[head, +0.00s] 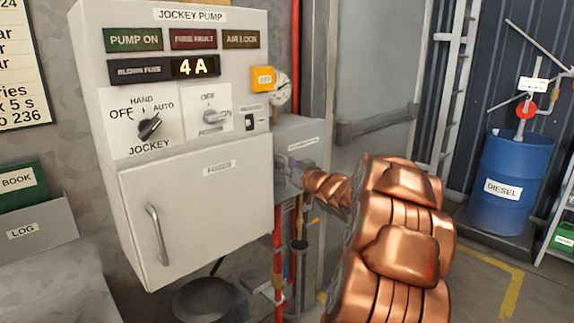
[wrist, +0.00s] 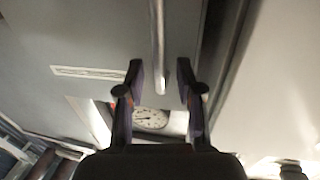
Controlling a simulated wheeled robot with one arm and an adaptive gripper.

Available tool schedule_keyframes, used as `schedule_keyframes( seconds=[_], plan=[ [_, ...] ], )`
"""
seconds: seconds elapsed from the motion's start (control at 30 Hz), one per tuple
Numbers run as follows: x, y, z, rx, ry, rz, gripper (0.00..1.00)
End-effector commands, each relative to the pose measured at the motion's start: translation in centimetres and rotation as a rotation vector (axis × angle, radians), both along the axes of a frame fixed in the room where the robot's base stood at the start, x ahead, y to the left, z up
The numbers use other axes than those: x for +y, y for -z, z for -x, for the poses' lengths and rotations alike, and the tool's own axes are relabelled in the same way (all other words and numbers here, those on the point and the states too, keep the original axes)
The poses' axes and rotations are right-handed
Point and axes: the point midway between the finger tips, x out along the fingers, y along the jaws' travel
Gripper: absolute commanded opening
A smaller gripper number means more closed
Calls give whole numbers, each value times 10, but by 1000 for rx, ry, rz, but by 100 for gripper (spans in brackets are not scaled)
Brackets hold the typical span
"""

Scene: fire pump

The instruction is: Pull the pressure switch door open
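The pressure switch box (head: 308,130) is a small grey cabinet right of the jockey pump panel in the head view. Its lower part is partly hidden by my gripper (head: 292,172) and copper arm. In the wrist view a grey door face (wrist: 90,40) carries a white label. A slim metal bar handle (wrist: 157,40) runs down from the top edge and ends between my fingers. My gripper (wrist: 161,75) is open, one finger on each side of the bar's end, with gaps showing. The door looks closed.
The jockey pump panel (head: 185,100) has its own lower door with a handle (head: 157,235). A red pipe (head: 278,255) runs below the switch box. A round gauge (wrist: 150,118) shows beyond my fingers. A blue diesel drum (head: 511,180) stands far right.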

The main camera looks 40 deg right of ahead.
Motion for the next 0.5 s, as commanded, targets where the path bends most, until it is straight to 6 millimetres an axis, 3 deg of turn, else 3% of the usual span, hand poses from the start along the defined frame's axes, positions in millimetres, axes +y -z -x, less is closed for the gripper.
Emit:
schedule_keyframes(
  seconds=[0.37, 0.5],
  plan=[
    [-1, 0, -6, 0, 0, 0, 36],
    [-1, 0, -5, 0, 0, 0, 23]
  ],
)
